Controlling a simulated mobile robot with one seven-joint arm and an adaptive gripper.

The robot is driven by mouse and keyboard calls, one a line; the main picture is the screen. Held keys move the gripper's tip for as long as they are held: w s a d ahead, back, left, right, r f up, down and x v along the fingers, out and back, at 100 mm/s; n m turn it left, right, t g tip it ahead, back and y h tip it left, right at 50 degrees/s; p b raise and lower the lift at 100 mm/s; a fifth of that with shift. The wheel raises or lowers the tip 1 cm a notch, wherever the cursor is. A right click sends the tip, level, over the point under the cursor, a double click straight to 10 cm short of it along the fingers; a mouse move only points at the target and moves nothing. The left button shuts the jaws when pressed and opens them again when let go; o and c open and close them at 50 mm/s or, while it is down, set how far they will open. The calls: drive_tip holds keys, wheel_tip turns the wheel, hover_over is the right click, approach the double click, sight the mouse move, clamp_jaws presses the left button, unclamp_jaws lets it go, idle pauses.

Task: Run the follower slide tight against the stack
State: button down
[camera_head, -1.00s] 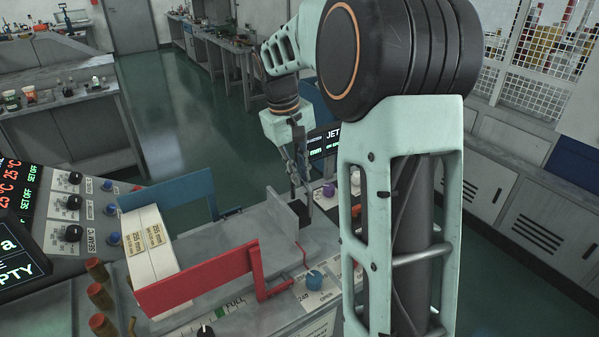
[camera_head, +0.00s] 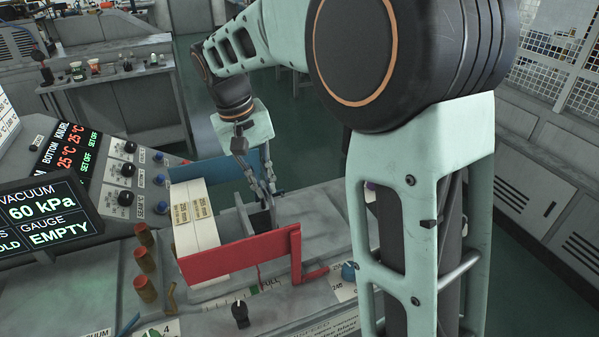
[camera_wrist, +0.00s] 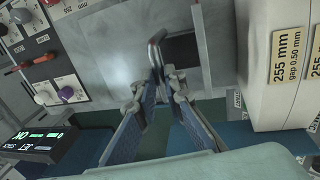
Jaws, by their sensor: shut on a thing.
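The stack (camera_head: 199,238) is pale upright blocks with cream "255 mm" labels, standing between a red side plate and a blue side plate. It also shows at the right of the wrist view (camera_wrist: 262,75). The follower slide (camera_head: 243,217) is a grey plate with a dark part behind it, just right of the stack. In the wrist view, its grey plate (camera_wrist: 219,45) stands close to the stack; whether they touch is unclear. My gripper (camera_head: 269,191) is shut on the follower's upright handle (camera_wrist: 155,52). The fingertips (camera_wrist: 167,76) meet at the handle's lower end.
The red side plate (camera_head: 235,256) runs along the near side, the blue side plate (camera_head: 215,170) along the far side. Control panels with knobs (camera_head: 127,170) and a vacuum display (camera_head: 45,212) stand left. Brown cylinders (camera_head: 145,261) stand front left.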

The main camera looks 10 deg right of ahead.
drive_tip(key=s+a, duration=0.1)
drive_tip(key=a, duration=0.5)
drive_tip(key=shift+s, duration=0.1)
drive_tip(key=c, duration=2)
unclamp_jaws()
drive_tip(key=shift+r, duration=0.1)
drive_tip(key=r, duration=0.4)
drive_tip(key=a+r, duration=0.1)
drive_tip(key=r, duration=0.2)
drive_tip(key=a+r, duration=0.1)
drive_tip(key=r, duration=0.3)
drive_tip(key=shift+s+a+r, duration=0.15)
drive_tip(key=shift+s+r, duration=0.05)
drive_tip(key=shift+r, duration=0.15)
